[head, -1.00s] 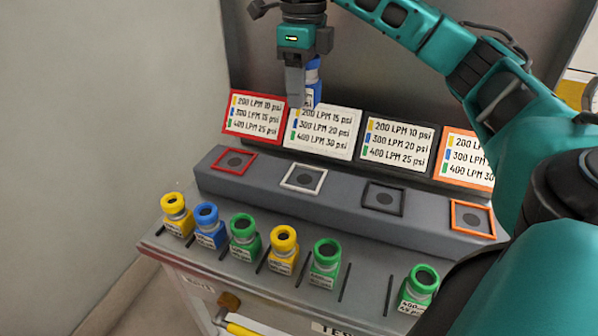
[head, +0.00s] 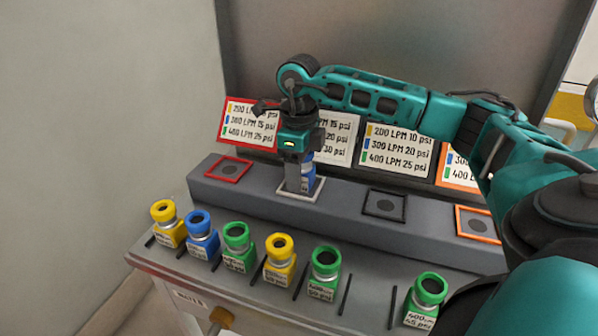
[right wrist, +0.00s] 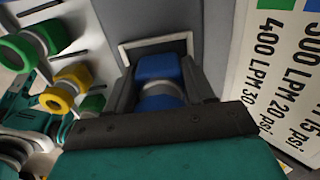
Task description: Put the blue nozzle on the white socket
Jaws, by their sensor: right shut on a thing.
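The blue nozzle (head: 308,174) is held upright in my right gripper (head: 299,180), which is shut on it. The nozzle is at the white-framed socket (head: 314,196), inside or just above the frame; its base is partly hidden by the fingers, so I cannot tell if it touches. In the right wrist view the blue nozzle (right wrist: 158,70) sits between the two dark fingers (right wrist: 163,88), with the white frame (right wrist: 124,50) just beyond it. My left gripper is not in view.
Red (head: 228,169), black (head: 384,205) and orange (head: 479,224) sockets share the grey ledge. Label boards stand behind. Several yellow, blue (head: 202,236) and green nozzles stand in a row in front, with a gap before the rightmost green one (head: 426,299).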

